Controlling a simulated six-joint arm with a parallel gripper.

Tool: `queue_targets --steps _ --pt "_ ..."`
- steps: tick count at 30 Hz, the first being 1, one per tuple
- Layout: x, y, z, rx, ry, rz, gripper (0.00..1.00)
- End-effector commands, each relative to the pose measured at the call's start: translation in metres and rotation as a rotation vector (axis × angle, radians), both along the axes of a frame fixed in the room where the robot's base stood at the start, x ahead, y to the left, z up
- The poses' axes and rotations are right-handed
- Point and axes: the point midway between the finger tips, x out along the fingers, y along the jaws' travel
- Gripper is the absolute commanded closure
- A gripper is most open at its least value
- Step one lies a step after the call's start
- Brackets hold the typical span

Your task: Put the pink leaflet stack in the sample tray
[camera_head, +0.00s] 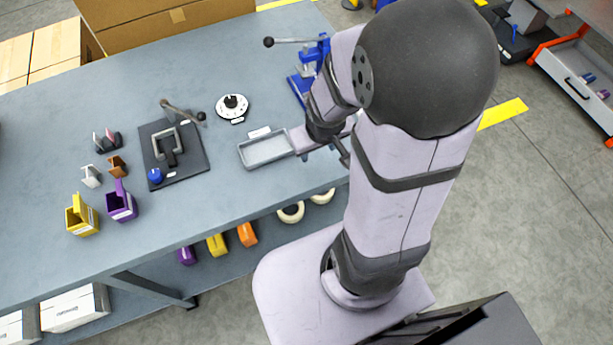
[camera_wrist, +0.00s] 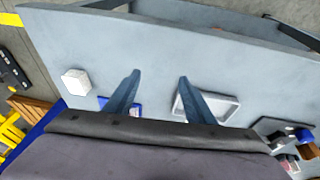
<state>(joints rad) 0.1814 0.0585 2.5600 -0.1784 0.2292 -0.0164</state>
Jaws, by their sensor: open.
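The sample tray (camera_head: 248,159), a shallow light-grey tray with a white label at its far edge, lies on the bench and looks empty. It also shows in the wrist view (camera_wrist: 233,112), partly behind the right finger. My gripper (camera_wrist: 159,76) is open, with nothing seen between its fingers. In the head view it is largely hidden by my arm, just right of the tray. Small pink upright pieces (camera_head: 110,135) stand in a dark holder at the bench's left; they are too small to tell whether they are the pink leaflet stack.
A black plate with a toggle clamp (camera_head: 168,150) and a white round dial (camera_head: 233,106) stand near the tray. Yellow (camera_head: 82,217) and purple (camera_head: 121,205) holders are at left. A blue lever device (camera_head: 305,78) stands behind my arm. A white block (camera_wrist: 76,82) shows in the wrist view.

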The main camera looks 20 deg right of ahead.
Motion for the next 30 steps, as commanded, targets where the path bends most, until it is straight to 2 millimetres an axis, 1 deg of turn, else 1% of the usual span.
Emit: queue_targets --steps 1,3,6,9,12,14,15,26,30 --pt "-0.011 0.013 0.007 0.013 0.043 0.004 0.51" --pt "-0.029 0.028 0.014 0.034 0.110 0.000 0.51" --pt "-0.052 0.046 0.023 0.060 0.189 -0.001 0.51" --pt "-0.068 0.057 0.029 0.079 0.242 0.002 0.51" --pt "-0.077 0.064 0.032 0.090 0.273 0.002 0.51" --pt "-0.080 0.065 0.033 0.093 0.281 0.002 0.51" --pt "-0.081 0.066 0.034 0.093 0.285 0.003 0.56" --pt "-0.081 0.065 0.033 0.092 0.286 0.003 0.56" --pt "-0.077 0.064 0.032 0.077 0.300 0.033 0.56"
